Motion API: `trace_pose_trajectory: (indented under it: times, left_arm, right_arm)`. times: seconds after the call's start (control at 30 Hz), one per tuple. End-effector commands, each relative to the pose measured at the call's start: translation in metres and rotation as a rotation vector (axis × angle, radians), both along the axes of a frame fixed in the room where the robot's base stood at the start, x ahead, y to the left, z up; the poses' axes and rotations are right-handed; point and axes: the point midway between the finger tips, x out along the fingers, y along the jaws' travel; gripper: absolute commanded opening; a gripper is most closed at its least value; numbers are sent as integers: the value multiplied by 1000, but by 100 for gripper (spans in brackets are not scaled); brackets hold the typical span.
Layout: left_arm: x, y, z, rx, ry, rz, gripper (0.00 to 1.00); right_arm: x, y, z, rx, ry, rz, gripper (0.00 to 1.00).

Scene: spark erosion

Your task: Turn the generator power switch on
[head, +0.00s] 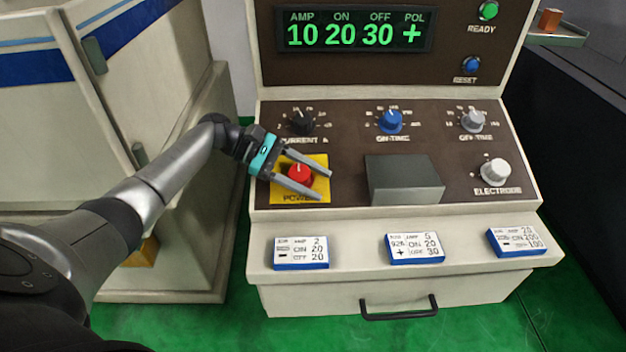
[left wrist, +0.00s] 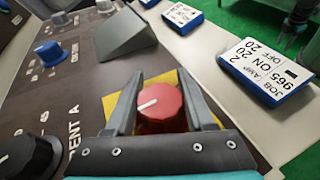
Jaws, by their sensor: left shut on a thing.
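The generator power switch (head: 299,174) is a red round knob with a white pointer line, on a yellow plate (head: 317,163) marked POWER at the panel's lower left. In the head view its line points roughly up. My left gripper (head: 325,187) reaches in from the left with one finger on each side of the knob, shut on it. In the left wrist view the red knob (left wrist: 160,108) sits between the two fingers (left wrist: 163,78). Finger contact with the knob is partly hidden.
A grey block (head: 404,178) stands right of the switch. Above are the black current knob (head: 302,122), blue on-time knob (head: 390,121) and lit display (head: 354,30). Three job cards (head: 301,253) lie on the ledge, above a drawer handle (head: 398,314). A cabinet (head: 190,150) stands left.

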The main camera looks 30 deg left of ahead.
Motion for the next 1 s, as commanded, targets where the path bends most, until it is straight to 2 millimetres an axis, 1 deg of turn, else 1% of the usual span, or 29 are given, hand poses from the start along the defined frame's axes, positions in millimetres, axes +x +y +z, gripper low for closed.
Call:
trace_pose_trajectory:
  times: [0.23, 0.73, 0.77, 1.0]
  left_arm:
    - [-2, -1, -1, 19, 11, -67, 0]
    - [-3, -2, -1, 21, 13, -82, 0]
    - [-3, -2, -1, 21, 13, -82, 58]
    - [-3, -1, -1, 22, 14, -79, 84]
  right_arm:
    - [0, 0, -4, 0, 0, 0, 50]
    - [0, 0, -4, 0, 0, 1, 50]
    - [0, 0, -4, 0, 0, 1, 50]
    - [0, 0, -4, 0, 0, 1, 50]
